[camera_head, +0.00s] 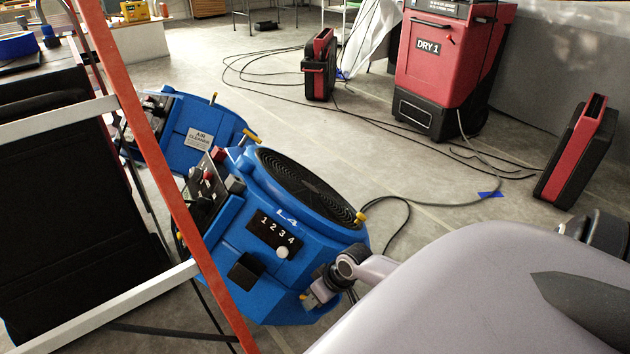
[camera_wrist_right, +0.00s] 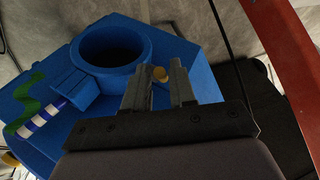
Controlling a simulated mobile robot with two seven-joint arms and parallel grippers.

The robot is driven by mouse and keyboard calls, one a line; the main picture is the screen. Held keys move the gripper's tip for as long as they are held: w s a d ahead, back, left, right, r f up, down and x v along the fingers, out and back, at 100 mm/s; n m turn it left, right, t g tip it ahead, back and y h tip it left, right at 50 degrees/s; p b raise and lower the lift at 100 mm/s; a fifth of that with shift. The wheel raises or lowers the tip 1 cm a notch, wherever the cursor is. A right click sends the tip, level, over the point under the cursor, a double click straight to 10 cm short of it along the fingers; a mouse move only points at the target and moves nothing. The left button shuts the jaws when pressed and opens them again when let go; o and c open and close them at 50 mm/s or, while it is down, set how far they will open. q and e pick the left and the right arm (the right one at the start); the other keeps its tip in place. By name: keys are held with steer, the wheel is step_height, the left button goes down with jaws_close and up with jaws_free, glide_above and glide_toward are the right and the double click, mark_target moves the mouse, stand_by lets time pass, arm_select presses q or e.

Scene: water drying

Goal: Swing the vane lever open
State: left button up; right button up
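A blue air mover marked L4 (camera_head: 262,262) stands on the floor with a round black grille on top. In the right wrist view its blue housing (camera_wrist_right: 190,62) has a round dark outlet (camera_wrist_right: 113,48). A small yellow-orange knob (camera_wrist_right: 161,74), perhaps the end of the vane lever, shows between the tips of my right gripper (camera_wrist_right: 158,82). The fingers are apart; I cannot tell if they touch the knob. The rest of any lever is hidden. In the head view my right gripper (camera_head: 312,298) is at the air mover's lower right side. My left gripper is not in view.
A red ladder rail (camera_head: 165,180) crosses in front at left. A second blue unit (camera_head: 195,128) stands behind. A red DRY 1 machine (camera_head: 450,60) and red-black cases (camera_head: 578,150) stand farther off. Cables (camera_head: 400,205) lie on open grey floor.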

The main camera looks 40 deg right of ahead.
steer(key=shift+f, duration=0.1)
jaws_close()
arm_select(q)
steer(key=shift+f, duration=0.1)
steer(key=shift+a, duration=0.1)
arm_select(e)
steer(key=shift+a, duration=0.1)
